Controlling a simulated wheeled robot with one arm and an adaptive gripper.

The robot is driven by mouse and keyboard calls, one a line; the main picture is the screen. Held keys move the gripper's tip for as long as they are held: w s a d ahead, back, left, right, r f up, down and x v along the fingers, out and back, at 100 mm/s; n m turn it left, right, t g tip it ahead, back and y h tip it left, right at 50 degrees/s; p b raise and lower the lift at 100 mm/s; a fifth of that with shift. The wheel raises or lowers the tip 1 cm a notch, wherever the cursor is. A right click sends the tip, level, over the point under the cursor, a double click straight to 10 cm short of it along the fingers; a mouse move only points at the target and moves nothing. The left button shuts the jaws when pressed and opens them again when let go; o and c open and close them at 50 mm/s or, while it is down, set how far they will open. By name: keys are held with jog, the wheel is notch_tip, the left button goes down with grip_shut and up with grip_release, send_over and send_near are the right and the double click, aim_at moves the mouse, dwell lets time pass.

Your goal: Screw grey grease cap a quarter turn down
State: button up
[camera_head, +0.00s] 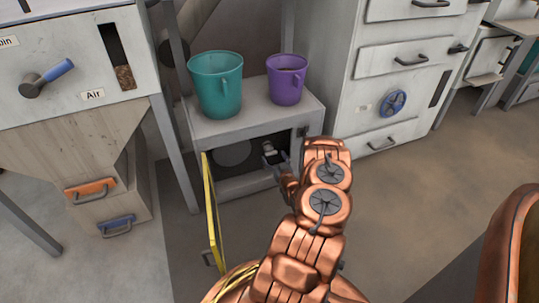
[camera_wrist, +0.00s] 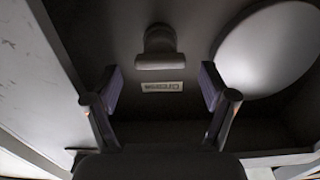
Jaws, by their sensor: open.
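The grey grease cap (camera_wrist: 160,60) shows in the wrist view on the dark back panel inside a cabinet, at upper middle. It looks like a short round body with a wider flat end. A small label (camera_wrist: 162,87), apparently reading "Grease", sits just below it. My gripper (camera_wrist: 161,88) is open, with one finger on each side of the label. The fingers are apart from the cap in the picture and hold nothing. In the head view my gripper (camera_head: 270,152) reaches into the cabinet opening (camera_head: 252,147); the cap cannot be made out there.
A pale round disc (camera_wrist: 268,48) is right of the cap. The yellow-edged door (camera_head: 212,215) stands open at the left of the opening. A teal bucket (camera_head: 216,88) and a purple bucket (camera_head: 286,82) stand on top. A drawer cabinet (camera_head: 405,75) is at right, beside open floor.

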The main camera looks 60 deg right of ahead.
aim_at(272, 154)
jog(key=shift+b+x, duration=0.35)
jog(key=shift+x, duration=1.2)
jog(key=c, duration=1.2)
jog(key=shift+o, duration=0.2)
